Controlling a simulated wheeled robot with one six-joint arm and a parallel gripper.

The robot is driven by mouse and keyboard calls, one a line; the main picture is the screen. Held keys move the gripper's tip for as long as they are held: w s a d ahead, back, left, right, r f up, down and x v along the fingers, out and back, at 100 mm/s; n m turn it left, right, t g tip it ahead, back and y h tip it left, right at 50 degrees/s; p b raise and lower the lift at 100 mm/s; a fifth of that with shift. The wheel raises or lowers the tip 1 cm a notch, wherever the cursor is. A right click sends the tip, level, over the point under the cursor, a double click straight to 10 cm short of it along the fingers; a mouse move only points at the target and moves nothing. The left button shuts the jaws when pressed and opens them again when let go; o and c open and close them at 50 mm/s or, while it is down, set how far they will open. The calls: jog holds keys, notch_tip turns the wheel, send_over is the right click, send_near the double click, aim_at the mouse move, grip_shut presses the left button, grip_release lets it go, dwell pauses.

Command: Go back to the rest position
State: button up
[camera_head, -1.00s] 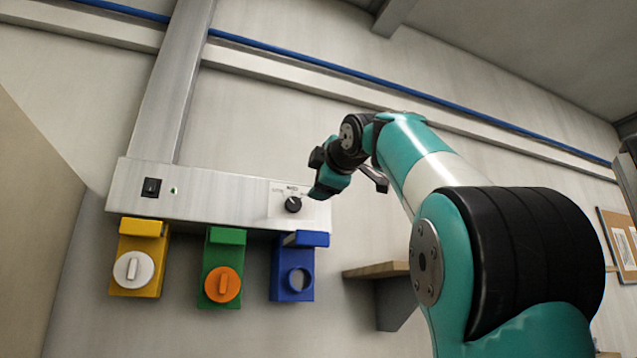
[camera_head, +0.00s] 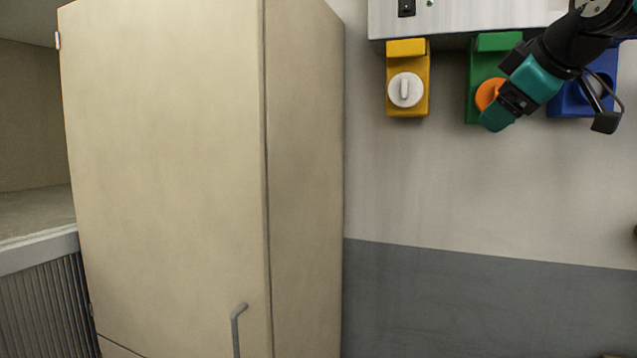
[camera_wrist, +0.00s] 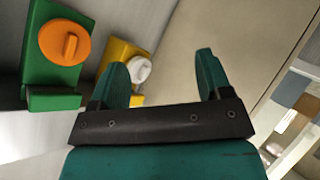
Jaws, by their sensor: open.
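My gripper (camera_head: 500,110) is in the upper right of the head view, in front of the wall holders, and hides part of the green holder (camera_head: 478,85) and its orange knob-like disc (camera_head: 486,93). In the wrist view, my gripper (camera_wrist: 161,66) has its two teal fingers wide apart with nothing between them. The wrist view also shows the green holder (camera_wrist: 38,75) with its orange disc (camera_wrist: 65,43) at the left, and the yellow holder (camera_wrist: 116,60) with a white disc (camera_wrist: 138,70) behind the left finger.
A tall beige cabinet (camera_head: 165,160) with a grey handle (camera_head: 237,325) fills the left and centre. The yellow holder (camera_head: 421,90) and blue holder (camera_head: 568,98) hang below a metal panel (camera_head: 470,15). The wall below them is clear.

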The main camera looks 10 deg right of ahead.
jog(key=s+a+f+g+y, duration=0.2)
jog(key=a+f+g+y, duration=0.1)
jog(key=a+f, duration=0.75)
jog(key=s+a+f+g, duration=0.4)
jog(key=s+a+f, duration=0.1)
jog(key=s+f, duration=0.5)
jog(key=s+a+f+m+g+y, duration=0.1)
jog(key=s+a+f+g, duration=0.3)
jog(key=s+f, duration=0.6)
jog(key=shift+s+a+f+g, duration=0.2)
jog(key=shift+a+f+g, duration=0.1)
jog(key=shift+a, duration=0.85)
